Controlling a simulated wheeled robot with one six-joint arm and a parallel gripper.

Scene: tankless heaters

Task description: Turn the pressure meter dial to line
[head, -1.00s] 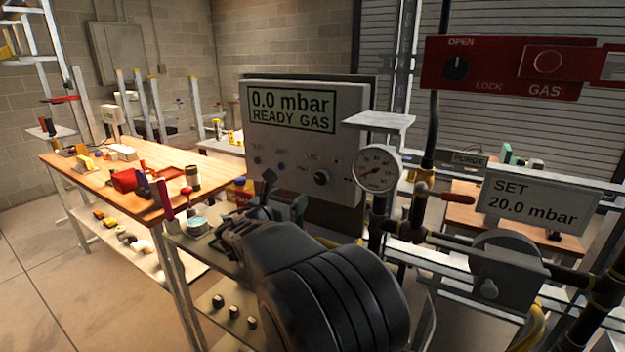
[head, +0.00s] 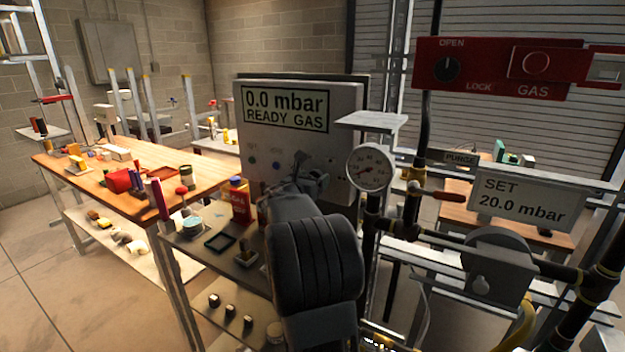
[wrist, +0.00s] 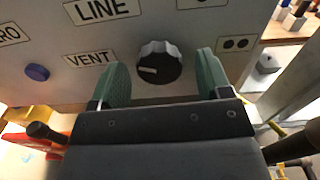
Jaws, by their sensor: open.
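The pressure meter (head: 345,105) is a pale box whose screen (head: 287,108) reads "0.0 mbar READY GAS". In the wrist view its dial (wrist: 159,64) is a dark knob with a silvery ridged edge. The dial's white mark points left, towards the "VENT" label (wrist: 88,59). The "LINE" label (wrist: 104,9) is above and left of the dial. My gripper (wrist: 162,62) is open, with one green finger on each side of the dial and visible gaps between. In the head view my gripper (head: 308,178) is in front of the panel and hides the dial.
A round gauge (head: 370,167) on black piping stands close right of the meter, under a small pale shelf (head: 371,121). A "SET 20.0 mbar" sign (head: 527,200) and red gas panel (head: 500,68) are further right. A cluttered wooden bench (head: 85,178) is at left.

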